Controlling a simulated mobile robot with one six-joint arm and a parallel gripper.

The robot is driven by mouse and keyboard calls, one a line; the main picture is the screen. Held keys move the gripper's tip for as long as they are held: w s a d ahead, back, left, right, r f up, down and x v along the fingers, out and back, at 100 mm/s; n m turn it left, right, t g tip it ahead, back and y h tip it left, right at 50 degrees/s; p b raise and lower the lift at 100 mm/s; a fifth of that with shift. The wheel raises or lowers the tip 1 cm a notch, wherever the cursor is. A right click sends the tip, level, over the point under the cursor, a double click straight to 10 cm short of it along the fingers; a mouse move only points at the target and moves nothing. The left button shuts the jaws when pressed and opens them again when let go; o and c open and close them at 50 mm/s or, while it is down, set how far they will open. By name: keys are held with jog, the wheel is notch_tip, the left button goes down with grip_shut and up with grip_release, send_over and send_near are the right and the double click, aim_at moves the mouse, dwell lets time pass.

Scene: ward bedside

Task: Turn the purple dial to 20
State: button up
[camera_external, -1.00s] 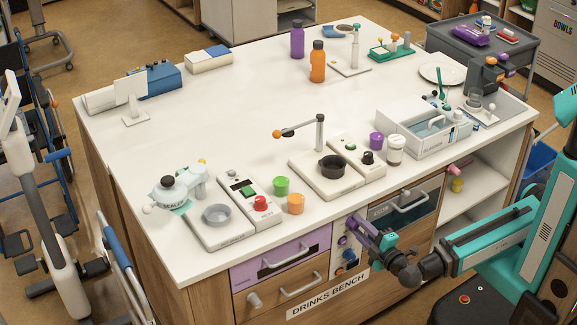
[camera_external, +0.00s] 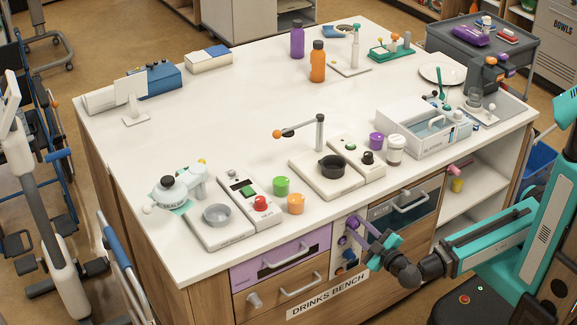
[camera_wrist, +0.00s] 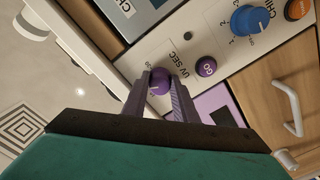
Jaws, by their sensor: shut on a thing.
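The purple dial (camera_wrist: 160,83) is on a pale panel marked "UV SEC" in the wrist view. My gripper (camera_wrist: 159,78) is shut on it, with one grey-purple finger on each side. Some small scale marks show around the dial, but the fingers hide part of it and I cannot read its setting. In the external view my gripper (camera_external: 357,226) reaches the panel on the bench front, where the fingers largely hide the dial.
A purple GO button (camera_wrist: 206,66) sits just right of the dial. A blue dial (camera_wrist: 250,19) marked "CHILL" and an orange button (camera_wrist: 298,9) are farther along the panel. A lilac drawer (camera_external: 283,256) and a wooden drawer with a handle (camera_external: 301,286) are to the left.

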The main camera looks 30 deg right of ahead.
aim_at(358, 225)
jog(key=o, duration=1)
jog(key=shift+o, duration=0.2)
jog(key=shift+s+r+p, duration=0.1)
jog(key=shift+s+p, duration=0.05)
jog(key=shift+p, duration=0.15)
jog(key=s+p, duration=0.2)
jog(key=p, duration=0.1)
jog(key=shift+s, duration=0.35)
jog(key=s+p, duration=0.2)
jog(key=s, duration=0.8)
jog(key=shift+s, duration=0.4)
